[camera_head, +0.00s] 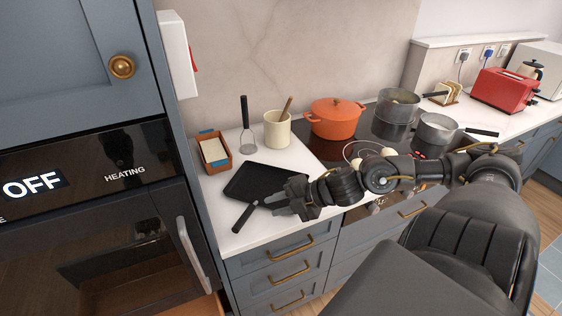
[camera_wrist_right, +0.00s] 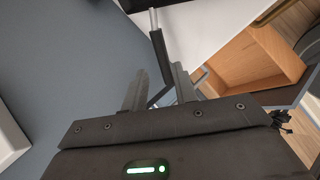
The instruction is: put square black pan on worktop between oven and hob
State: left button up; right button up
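The square black pan (camera_head: 262,182) lies flat on the white worktop (camera_head: 222,195), between the oven (camera_head: 95,215) on the left and the black hob (camera_head: 325,146) on the right. Its handle (camera_head: 243,217) points to the front left, towards the worktop's front edge. My right gripper (camera_head: 285,205) is over the front right part of the pan and hides that corner. In the right wrist view its two fingers (camera_wrist_right: 160,85) stand apart with nothing between them; the pan handle (camera_wrist_right: 161,55) shows beyond the fingertips. My left gripper is not in view.
Behind the pan stand a wooden box (camera_head: 214,153), a black-handled masher (camera_head: 246,130) and a cream utensil pot (camera_head: 277,130). An orange casserole (camera_head: 335,118) and steel pans (camera_head: 435,132) are on the hob.

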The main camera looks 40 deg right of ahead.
jog(key=shift+s+d+r, duration=0.2)
jog(key=shift+s+r, duration=0.2)
jog(key=shift+s, duration=0.05)
dwell(0.4)
